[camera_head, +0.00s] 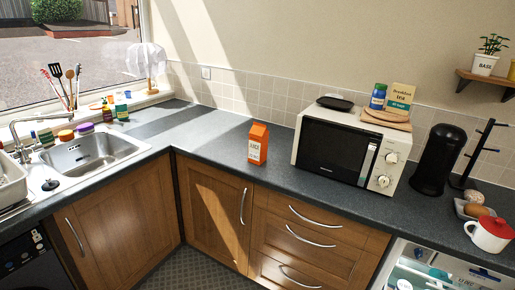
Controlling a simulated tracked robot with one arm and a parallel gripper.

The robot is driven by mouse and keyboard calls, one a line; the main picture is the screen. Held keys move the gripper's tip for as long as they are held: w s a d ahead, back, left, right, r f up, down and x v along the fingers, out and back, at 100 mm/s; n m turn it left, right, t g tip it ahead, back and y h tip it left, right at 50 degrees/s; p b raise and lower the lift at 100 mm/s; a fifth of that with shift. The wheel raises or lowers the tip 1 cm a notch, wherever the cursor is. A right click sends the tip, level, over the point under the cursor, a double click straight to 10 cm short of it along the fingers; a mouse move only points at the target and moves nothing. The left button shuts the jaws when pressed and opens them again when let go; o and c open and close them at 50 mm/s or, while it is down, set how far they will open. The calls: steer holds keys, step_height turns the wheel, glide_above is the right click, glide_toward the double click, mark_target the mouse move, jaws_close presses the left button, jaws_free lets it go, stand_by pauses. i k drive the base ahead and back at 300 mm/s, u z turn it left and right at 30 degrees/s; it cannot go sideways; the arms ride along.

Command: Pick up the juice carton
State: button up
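The juice carton (258,143) is orange with a white label and a gabled top. It stands upright on the dark grey counter (215,140), near the front edge and just left of the microwave. Nothing touches it and its front is in full view. My gripper does not show in this view.
A white microwave (345,146) stands right of the carton, with a tea box (400,97) and other items on top. A sink (95,152) is at the left. Wooden drawers (305,235) lie below the counter. An open drawer or appliance (440,270) is at lower right.

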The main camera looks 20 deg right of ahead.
mark_target(259, 136)
steer(key=z, duration=0.6)
steer(key=i, duration=2.5)
steer(key=u, duration=0.3)
